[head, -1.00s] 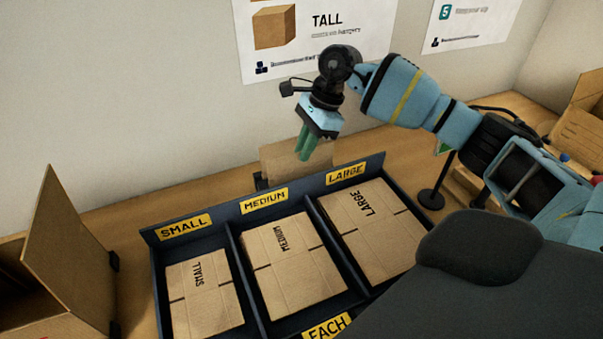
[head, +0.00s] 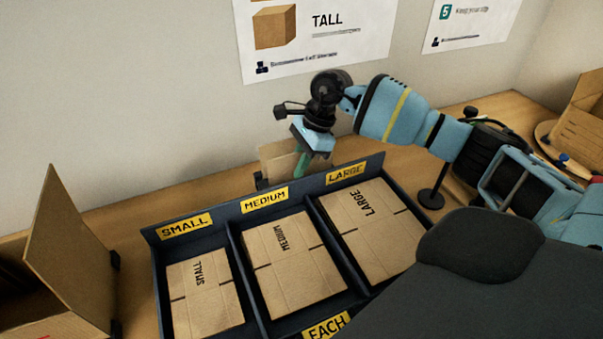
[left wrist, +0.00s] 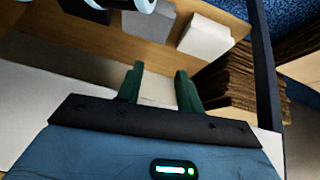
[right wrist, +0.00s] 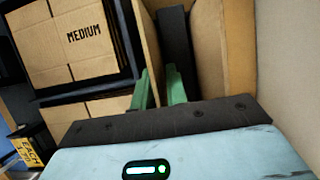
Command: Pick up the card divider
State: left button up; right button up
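The card divider (head: 276,166) is a thin tan card standing upright behind the dark tray, near the wall. My right gripper (head: 300,166) points down at it, with a green finger overlapping the card in the head view. In the right wrist view, the card's narrow tan face (right wrist: 151,35) runs down towards the gap between the two fingers (right wrist: 160,88). A gap shows between these fingers; whether they touch the card is not clear. My left gripper (left wrist: 159,82) is open and empty, seen only in the left wrist view.
The dark tray (head: 233,246) holds small, medium and large flat cartons just in front of the divider. An open carton (head: 68,262) stands at left, and another carton (head: 583,125) at right. A black stand (head: 431,198) is right of the tray. The wall is close behind.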

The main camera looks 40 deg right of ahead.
jog(key=shift+f, duration=0.15)
grip_shut()
dwell(0.4)
